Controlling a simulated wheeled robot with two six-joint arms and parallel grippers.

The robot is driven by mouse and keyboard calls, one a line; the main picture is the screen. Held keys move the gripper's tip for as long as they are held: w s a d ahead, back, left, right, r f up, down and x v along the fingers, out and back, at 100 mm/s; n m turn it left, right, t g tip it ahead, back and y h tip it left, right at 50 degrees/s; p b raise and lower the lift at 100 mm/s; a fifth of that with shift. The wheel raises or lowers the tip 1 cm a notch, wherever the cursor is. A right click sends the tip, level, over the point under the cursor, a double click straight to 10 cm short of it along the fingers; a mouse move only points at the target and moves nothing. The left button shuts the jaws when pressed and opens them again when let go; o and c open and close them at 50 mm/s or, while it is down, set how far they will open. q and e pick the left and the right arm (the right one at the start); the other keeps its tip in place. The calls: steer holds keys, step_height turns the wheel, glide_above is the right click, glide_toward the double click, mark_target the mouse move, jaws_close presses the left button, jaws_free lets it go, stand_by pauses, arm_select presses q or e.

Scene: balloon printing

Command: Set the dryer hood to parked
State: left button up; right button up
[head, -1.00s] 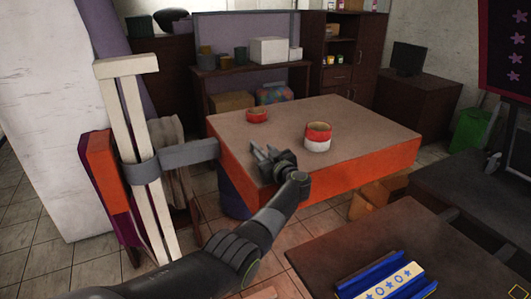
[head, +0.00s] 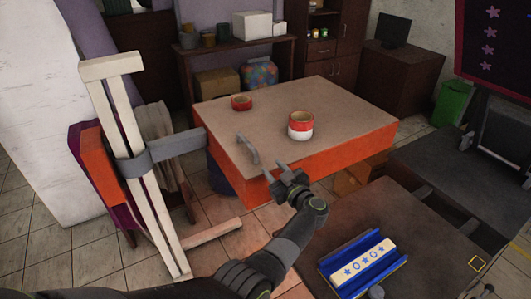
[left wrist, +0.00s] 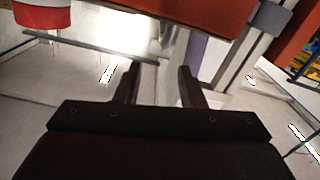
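A broad slab with a brown top and orange sides (head: 335,152) lies beside the grey arm (head: 178,144) of a white stand (head: 135,150); I take it as the dryer hood. A curved grey handle (head: 248,150) shows at its near left edge. My left gripper (head: 288,180) is just right of and below the handle, apart from it, by the orange front side. In the left wrist view its two fingers (left wrist: 158,75) are spread with nothing between them. An orange-red panel (left wrist: 185,10) crosses the top there. My right gripper is not in view.
Two red tape rolls sit on the slab, a small one (head: 242,103) and a red and white one (head: 301,126). A dark table (head: 400,222) with a blue tray (head: 345,280) is at front right. Shelves (head: 225,65) stand behind. Tiled floor shows at left.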

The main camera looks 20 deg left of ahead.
arm_select(q)
steer(key=v, duration=0.2)
steer(key=shift+s+d, duration=0.2)
steer(key=s+a+f+m+t+h+b, duration=0.1)
steer(key=s+a+f+m+h+b, duration=0.2)
steer(key=f, duration=0.8)
steer(key=s+a+f+m+h+b, duration=0.1)
steer(key=s+f+m+h, duration=0.2)
steer(key=s+f, duration=0.55)
steer(key=s+a+f+m+t+h+b, duration=0.1)
steer(key=f+m+h+b, duration=0.2)
steer(key=f, duration=1.1)
steer(key=s+a+f+m+g+h+b, duration=0.1)
steer(key=s+a+f+g+h, duration=0.15)
steer(key=s+f, duration=0.65)
steer(key=s+a+f+m+g+h+b, duration=0.1)
steer(key=s+f+g, duration=0.2)
steer(key=s+f, duration=0.55)
steer(key=s+a+f+g+b, duration=0.1)
steer(key=s+a+f+g, duration=0.1)
steer(key=s, duration=0.8)
steer(key=s+a+f+g+b, duration=0.1)
steer(key=s+a+f+g, duration=0.2)
steer(key=s, duration=0.7)
steer(key=s+a+f+g+b, duration=0.1)
steer(key=s+f, duration=0.4)
steer(key=s, duration=0.5)
steer(key=shift+s+a+f+g, duration=0.15)
steer(key=shift+s+a+g, duration=0.1)
steer(key=shift+a+g, duration=0.55)
